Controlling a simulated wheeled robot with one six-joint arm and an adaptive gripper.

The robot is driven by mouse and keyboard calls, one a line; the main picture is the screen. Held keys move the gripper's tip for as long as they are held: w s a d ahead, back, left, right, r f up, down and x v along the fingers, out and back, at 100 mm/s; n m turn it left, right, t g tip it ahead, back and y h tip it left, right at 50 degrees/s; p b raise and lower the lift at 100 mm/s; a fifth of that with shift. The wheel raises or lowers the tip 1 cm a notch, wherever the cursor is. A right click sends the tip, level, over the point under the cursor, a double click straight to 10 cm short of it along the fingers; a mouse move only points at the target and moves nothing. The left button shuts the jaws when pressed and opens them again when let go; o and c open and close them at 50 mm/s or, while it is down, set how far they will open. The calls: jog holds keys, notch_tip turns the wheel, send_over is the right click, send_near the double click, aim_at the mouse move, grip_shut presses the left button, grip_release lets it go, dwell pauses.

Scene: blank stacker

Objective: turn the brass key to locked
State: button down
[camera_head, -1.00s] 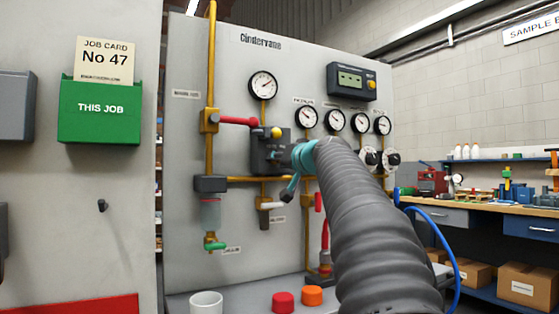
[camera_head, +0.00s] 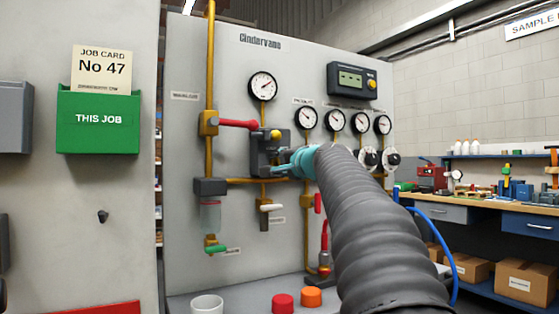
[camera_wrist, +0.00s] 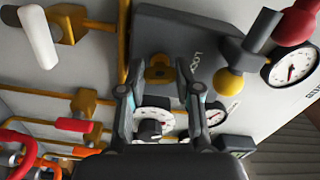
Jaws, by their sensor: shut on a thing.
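The brass key (camera_wrist: 158,72) shows in the wrist view on the face of a dark grey box (camera_wrist: 170,25), beside lettering that begins "LOC". In the head view this box (camera_head: 262,150) is fixed to the panel. My gripper (camera_wrist: 158,82) is shut on the key, with one finger on each side of it. In the head view my gripper (camera_head: 283,168) reaches the box's lower front from the right. The key cannot be made out there, and the full lettering is not readable.
A yellow ball knob (camera_head: 276,134) and a red lever (camera_head: 238,123) sit close to the gripper. A white-handled valve (camera_head: 270,208) is below. Gauges (camera_head: 307,118) line the panel to the right. A white cup (camera_head: 207,304) and red cap (camera_head: 283,302) stand on the ledge.

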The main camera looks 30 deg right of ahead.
jog(key=shift+m+p, duration=0.4)
jog(key=shift+m, duration=0.9)
jog(key=c, duration=0.8)
grip_release()
jog(key=s, duration=1.2)
jog(key=shift+d, duration=0.25)
